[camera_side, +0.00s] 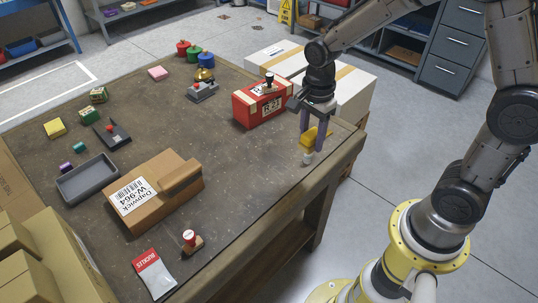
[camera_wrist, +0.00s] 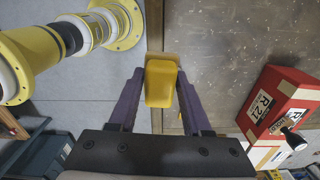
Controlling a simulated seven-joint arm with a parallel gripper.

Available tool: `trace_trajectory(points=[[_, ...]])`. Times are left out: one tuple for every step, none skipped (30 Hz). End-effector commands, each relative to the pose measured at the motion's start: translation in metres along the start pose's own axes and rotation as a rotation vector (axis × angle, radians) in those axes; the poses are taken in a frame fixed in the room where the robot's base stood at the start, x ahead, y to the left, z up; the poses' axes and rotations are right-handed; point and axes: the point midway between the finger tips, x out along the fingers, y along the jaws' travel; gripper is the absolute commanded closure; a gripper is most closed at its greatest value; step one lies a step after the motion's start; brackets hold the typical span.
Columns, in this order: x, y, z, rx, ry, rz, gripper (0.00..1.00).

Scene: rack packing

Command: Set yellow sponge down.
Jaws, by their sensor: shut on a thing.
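My gripper (camera_side: 314,143) is shut on the yellow sponge (camera_side: 310,134), which sits between its purple fingers. In the wrist view the sponge (camera_wrist: 161,84) fills the gap between the fingertips, with a tan part showing at its far end. In the side view a small whitish piece shows just below it. The gripper points down near the right edge of the brown table (camera_side: 240,190). I cannot tell whether the sponge touches the tabletop.
A red box (camera_side: 247,111) with a stamp on top stands just left of my gripper. A cardboard parcel (camera_side: 140,207), a grey tray (camera_side: 85,184) and a yellow block (camera_side: 54,128) lie further left. White boxes (camera_side: 350,95) stand behind. The table's middle is clear.

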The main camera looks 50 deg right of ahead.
Motion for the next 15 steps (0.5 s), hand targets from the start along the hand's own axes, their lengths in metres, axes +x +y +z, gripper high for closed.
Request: trace_trajectory(points=[[0.000, -0.001, 0.000, 0.000, 0.000, 0.000, 1.00], [0.001, -0.002, 0.000, 0.000, 0.000, 0.000, 1.00], [0.002, -0.004, 0.000, 0.000, 0.000, 0.001, 1.00], [0.004, -0.007, 0.001, 0.000, 0.000, 0.002, 1.00], [0.005, -0.011, 0.001, 0.000, 0.000, 0.003, 1.00], [0.009, -0.018, 0.002, 0.000, 0.000, 0.003, 1.00], [0.012, -0.023, 0.002, 0.000, 0.000, 0.003, 1.00], [0.015, -0.029, 0.003, 0.000, 0.000, 0.003, 1.00], [0.018, -0.038, 0.004, 0.000, 0.000, 0.004, 1.00], [0.021, -0.045, 0.004, 0.000, 0.000, 0.004, 1.00], [0.025, -0.051, 0.005, 0.000, 0.000, 0.003, 1.00], [0.028, -0.060, 0.006, 0.000, 0.000, 0.003, 1.00], [0.031, -0.066, 0.007, 0.000, 0.000, 0.003, 1.00], [0.034, -0.073, 0.007, 0.000, 0.000, 0.002, 1.00], [0.037, -0.081, 0.008, 0.000, 0.000, 0.002, 1.00]])
